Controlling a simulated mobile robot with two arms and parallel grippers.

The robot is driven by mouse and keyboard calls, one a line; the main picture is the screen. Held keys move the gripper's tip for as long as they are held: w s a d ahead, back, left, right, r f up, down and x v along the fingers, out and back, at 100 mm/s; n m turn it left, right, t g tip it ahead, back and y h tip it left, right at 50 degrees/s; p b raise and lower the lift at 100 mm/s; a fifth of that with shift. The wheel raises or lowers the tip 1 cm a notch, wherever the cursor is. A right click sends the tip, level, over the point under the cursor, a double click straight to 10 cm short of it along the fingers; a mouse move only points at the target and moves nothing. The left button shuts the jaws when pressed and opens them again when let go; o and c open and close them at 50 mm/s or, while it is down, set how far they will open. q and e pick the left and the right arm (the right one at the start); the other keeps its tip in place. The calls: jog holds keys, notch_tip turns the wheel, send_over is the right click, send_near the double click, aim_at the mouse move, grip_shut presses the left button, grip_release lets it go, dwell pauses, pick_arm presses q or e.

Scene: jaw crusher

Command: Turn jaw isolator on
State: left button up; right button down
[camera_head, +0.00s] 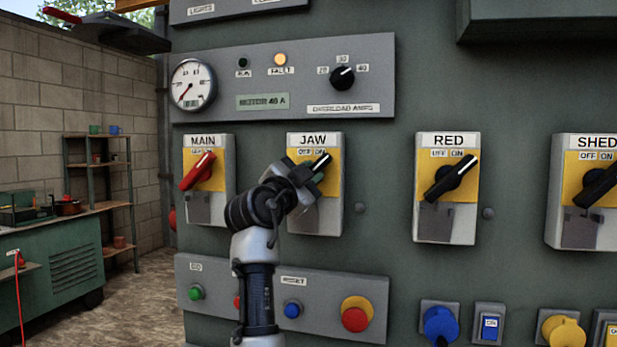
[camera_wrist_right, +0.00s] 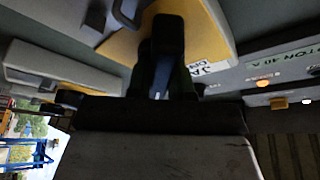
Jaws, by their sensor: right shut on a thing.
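The JAW isolator (camera_head: 330,185) is a grey box with a yellow plate, OFF and ON labels and a black rotary handle (camera_head: 321,161). The handle's visible tip points up and right, toward the ON label. My right gripper (camera_head: 306,178) is shut on this handle and covers its middle and lower part. In the right wrist view, the black handle (camera_wrist_right: 168,38) stands in front of the yellow plate (camera_wrist_right: 208,28), with the JAW label (camera_wrist_right: 208,68) beside it. My left gripper is not in view.
The MAIN isolator (camera_head: 207,205) with a red handle is just left. The RED isolator (camera_head: 448,222) and SHED isolator (camera_head: 580,232) are to the right. Above is a panel with a gauge (camera_head: 193,84) and an amber FAULT lamp (camera_head: 280,59). Below is a button panel (camera_head: 330,325).

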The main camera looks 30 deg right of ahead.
jog(key=c, duration=1)
grip_release()
jog(key=shift+a, duration=0.1)
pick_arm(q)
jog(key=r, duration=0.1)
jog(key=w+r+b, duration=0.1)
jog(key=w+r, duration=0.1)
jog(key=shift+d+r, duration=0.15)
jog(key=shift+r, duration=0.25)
pick_arm(e)
jog(key=v, duration=1)
jog(key=shift+s+a, duration=0.2)
jog(key=shift+a, duration=0.1)
jog(key=shift+f, duration=0.15)
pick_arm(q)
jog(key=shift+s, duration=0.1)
